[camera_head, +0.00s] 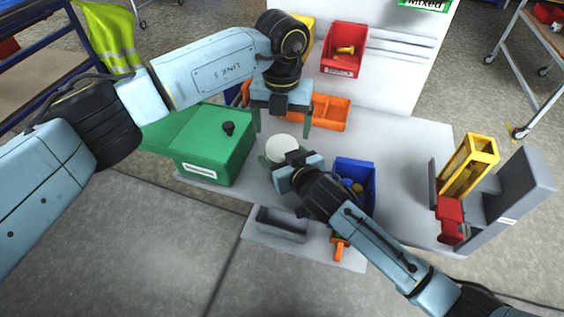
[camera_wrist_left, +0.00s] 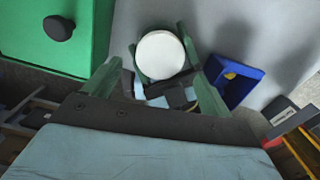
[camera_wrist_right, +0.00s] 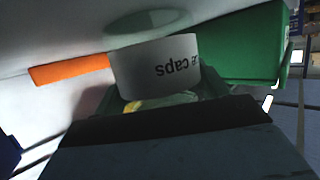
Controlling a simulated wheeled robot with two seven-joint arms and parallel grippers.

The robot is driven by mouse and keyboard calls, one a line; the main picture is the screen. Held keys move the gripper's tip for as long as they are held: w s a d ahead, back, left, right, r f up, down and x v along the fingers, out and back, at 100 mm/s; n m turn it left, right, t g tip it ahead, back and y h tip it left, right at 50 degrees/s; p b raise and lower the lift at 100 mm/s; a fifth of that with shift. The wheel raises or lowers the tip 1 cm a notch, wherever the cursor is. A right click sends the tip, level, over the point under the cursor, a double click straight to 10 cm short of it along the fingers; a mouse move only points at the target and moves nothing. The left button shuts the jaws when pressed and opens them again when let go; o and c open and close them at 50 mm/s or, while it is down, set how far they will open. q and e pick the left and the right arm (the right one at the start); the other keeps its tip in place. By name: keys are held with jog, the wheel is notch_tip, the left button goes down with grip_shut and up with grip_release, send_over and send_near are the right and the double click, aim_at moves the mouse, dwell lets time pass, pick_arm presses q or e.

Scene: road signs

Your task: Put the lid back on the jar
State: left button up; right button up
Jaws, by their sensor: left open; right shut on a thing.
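The jar (camera_wrist_right: 155,70) shows in the right wrist view as a white cylinder with dark lettering that ends in "caps", upside down in that picture. My right gripper (camera_head: 276,160) is shut on the jar, with a finger on each side. A round white top (camera_head: 281,149), like a lid, shows from above; it also fills the middle of the left wrist view (camera_wrist_left: 160,55). I cannot tell whether it is seated on the jar. My left gripper (camera_head: 282,126) is open and empty above and behind the jar; its fingers (camera_wrist_left: 155,85) are spread.
A green box (camera_head: 205,150) with a black knob stands left of the jar. An orange bin (camera_head: 330,108) is behind and a blue bin (camera_head: 368,165) to the right. A grey tray (camera_head: 283,224) lies in front. A yellow frame and red block stand at the far right.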

aim_at(282, 145)
pick_arm(q)
notch_tip(282, 145, up, 3)
jog(key=n, duration=0.3)
jog(key=shift+r, duration=0.2)
jog(key=shift+f, duration=0.1)
jog(key=shift+f, duration=3.95)
jog(key=c, duration=1)
jog(key=m, duration=0.3)
